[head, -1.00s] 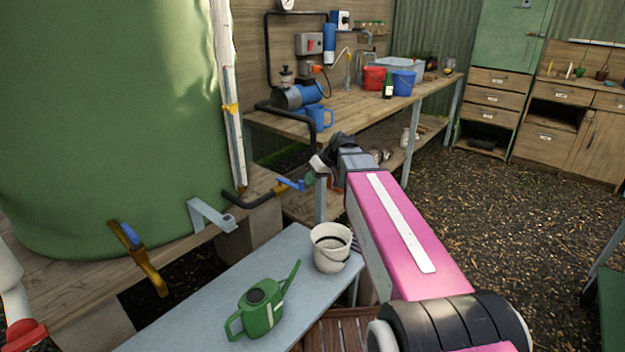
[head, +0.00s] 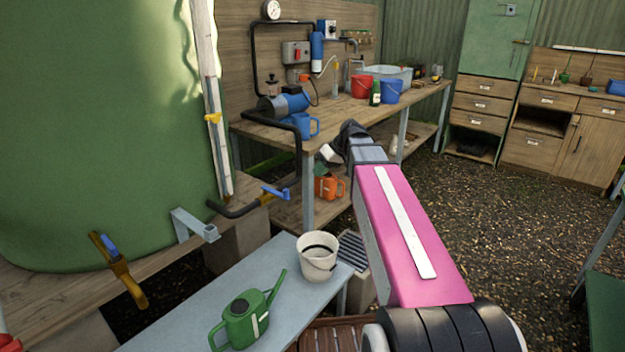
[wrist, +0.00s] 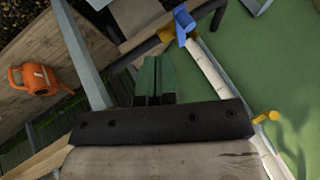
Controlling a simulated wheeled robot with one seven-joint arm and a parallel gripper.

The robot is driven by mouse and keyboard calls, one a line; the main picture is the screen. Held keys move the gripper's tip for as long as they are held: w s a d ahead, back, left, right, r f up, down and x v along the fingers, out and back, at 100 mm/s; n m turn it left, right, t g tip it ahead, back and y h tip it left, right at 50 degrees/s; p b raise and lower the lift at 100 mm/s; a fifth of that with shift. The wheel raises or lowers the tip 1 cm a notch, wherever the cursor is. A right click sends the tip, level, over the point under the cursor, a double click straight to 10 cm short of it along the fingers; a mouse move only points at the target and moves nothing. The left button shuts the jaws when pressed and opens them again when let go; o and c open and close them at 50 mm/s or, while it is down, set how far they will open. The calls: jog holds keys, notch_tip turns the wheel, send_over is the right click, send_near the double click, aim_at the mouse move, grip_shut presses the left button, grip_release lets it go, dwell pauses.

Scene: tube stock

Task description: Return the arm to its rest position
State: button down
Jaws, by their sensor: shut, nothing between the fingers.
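My arm (head: 405,235) shows as a pink link with a white stripe in the head view, reaching forward from the bottom right to a dark wrist joint. The wrist is in front of the wooden workbench's near corner, and my gripper is mostly hidden beyond it. In the wrist view my gripper (wrist: 153,80) shows as two green fingers side by side beyond a black bar. They are shut with nothing between them, apart from the valve and the orange can.
A green tank (head: 100,130) with valves stands left. The grey bench (head: 210,315) holds a white bucket (head: 317,262) and green watering can (head: 245,318). The workbench (head: 345,112) carries a blue pump (head: 290,103). An orange can (head: 327,187) is beneath. Gravel floor is open at right.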

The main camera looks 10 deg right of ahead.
jog(key=s+d+f+m+h, duration=0.2)
jog(key=s+f, duration=0.3)
jog(key=f, duration=0.3)
jog(key=s+d+f+m+h, duration=0.3)
jog(key=s+f, duration=0.2)
jog(key=f, duration=0.4)
jog(key=s+d+f+m+g+h, duration=0.1)
jog(key=s+d+f+m+h, duration=0.1)
jog(key=s+f, duration=0.3)
notch_tip(320, 180, down, 4)
jog(key=shift+d+m, duration=0.15)
jog(key=shift+m, duration=0.15)
